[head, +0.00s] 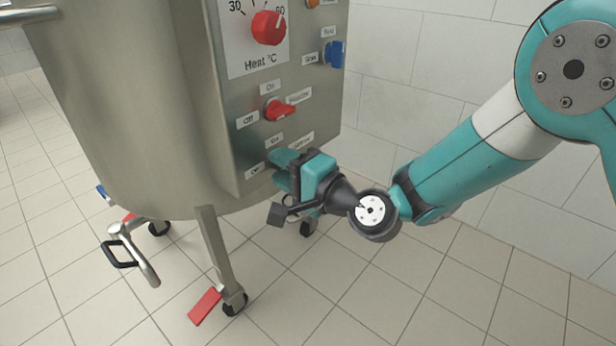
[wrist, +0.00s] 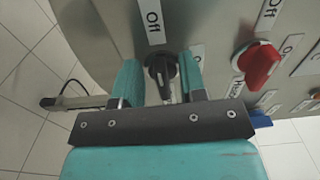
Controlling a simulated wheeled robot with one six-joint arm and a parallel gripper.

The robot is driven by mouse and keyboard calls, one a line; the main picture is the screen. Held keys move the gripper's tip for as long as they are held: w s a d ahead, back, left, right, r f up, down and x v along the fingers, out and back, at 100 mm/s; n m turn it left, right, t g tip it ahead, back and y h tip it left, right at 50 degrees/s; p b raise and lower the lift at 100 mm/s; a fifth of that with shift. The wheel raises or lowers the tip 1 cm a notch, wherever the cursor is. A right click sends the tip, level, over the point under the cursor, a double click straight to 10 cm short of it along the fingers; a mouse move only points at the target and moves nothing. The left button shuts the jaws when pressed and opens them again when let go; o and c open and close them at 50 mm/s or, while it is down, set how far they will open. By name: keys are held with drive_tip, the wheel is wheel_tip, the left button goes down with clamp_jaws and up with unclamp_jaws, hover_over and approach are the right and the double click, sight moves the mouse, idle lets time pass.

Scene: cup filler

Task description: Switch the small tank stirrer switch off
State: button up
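The stirrer switch is a black rotary knob (wrist: 160,72) on the steel panel of the tank (head: 130,100). In the wrist view it sits between the two teal fingers of my gripper (wrist: 163,82), just below a label reading Off (wrist: 153,20). The fingers stand apart, astride the knob, with narrow gaps beside its grip; firm contact is not visible. In the head view my gripper (head: 281,170) is at the panel's lower part and hides the knob. I cannot tell clearly which way the knob points.
A red switch (head: 280,110) sits just above on the panel, with a red heat dial (head: 268,27) higher and a blue knob (head: 334,54) to the right. A tank leg (head: 220,245) on a caster stands below. Tiled floor is open in front.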

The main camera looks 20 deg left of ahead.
drive_tip(key=shift+d, duration=0.1)
drive_tip(key=b+v, duration=1)
drive_tip(key=v, duration=0.7)
drive_tip(key=shift+s+d, duration=0.1)
drive_tip(key=shift+s, duration=0.05)
